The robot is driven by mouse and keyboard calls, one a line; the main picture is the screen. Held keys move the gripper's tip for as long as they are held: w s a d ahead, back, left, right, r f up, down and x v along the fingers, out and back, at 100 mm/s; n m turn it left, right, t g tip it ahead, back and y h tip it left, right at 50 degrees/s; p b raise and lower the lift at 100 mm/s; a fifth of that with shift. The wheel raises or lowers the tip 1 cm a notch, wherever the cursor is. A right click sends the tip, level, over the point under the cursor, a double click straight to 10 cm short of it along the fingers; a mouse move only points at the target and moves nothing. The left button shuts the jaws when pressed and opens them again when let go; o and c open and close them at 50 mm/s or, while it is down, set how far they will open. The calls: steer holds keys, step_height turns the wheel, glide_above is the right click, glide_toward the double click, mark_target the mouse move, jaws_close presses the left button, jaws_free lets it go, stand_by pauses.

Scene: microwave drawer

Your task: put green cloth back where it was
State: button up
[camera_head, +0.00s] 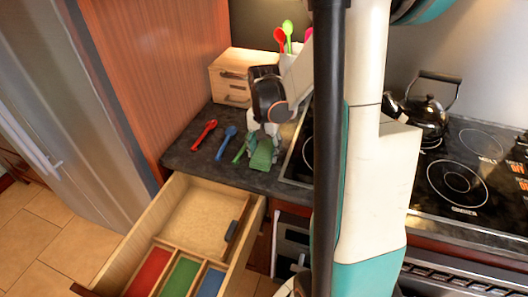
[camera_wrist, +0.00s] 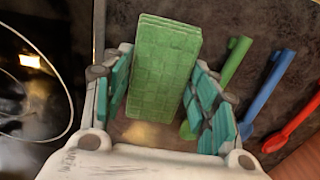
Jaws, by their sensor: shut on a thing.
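The green cloth (camera_head: 262,155) is a folded block with a checked weave, close above the dark counter beside the stove. It also shows in the wrist view (camera_wrist: 165,68), between the fingers of my gripper (camera_wrist: 165,105). My gripper (camera_head: 262,140) points down at the counter and is shut on the cloth. I cannot tell whether the cloth's underside touches the counter.
Red (camera_head: 204,134), blue (camera_head: 226,142) and green (camera_head: 240,153) spoons lie on the counter left of the cloth. A wooden box (camera_head: 238,75) stands behind. An open drawer (camera_head: 250,228) with coloured compartments is below. A kettle (camera_head: 428,112) stands on the stove.

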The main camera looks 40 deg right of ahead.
mark_target(264, 152)
steer(key=shift+f, duration=0.2)
steer(key=o, duration=1)
steer(key=shift+c, duration=0.2)
steer(key=shift+r, duration=0.1)
step_height(264, 152, up, 12)
steer(key=p, duration=0.4)
steer(key=shift+r, duration=0.1)
